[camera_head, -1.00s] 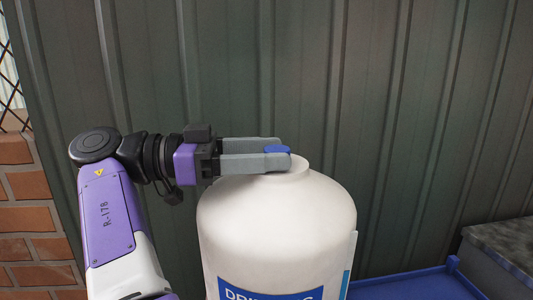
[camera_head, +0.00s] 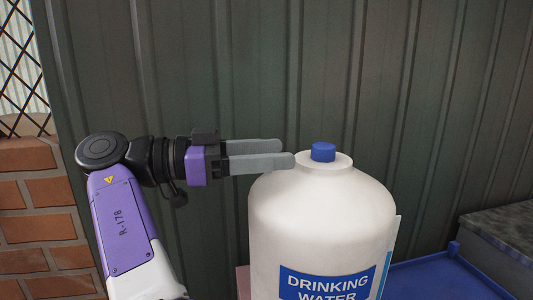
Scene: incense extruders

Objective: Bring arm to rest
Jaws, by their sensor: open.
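My gripper (camera_head: 290,150) is at the middle of the view, its two grey fingers pointing right. It is open and empty, with a gap between the fingers. A white water jug (camera_head: 322,222) labelled "DRINKING WATER" stands upright to the right of and below the fingers. A blue cap (camera_head: 323,152) sits on the jug's neck, just right of the fingertips and apart from them. The near finger overlaps the jug's shoulder in the picture; I cannot tell whether it touches.
A dark corrugated wall (camera_head: 420,110) runs behind everything. A brick wall (camera_head: 38,215) and wire fence (camera_head: 22,60) are at the left. A blue tray or surface (camera_head: 430,278) lies right of the jug, beside a grey stone-topped block (camera_head: 505,235).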

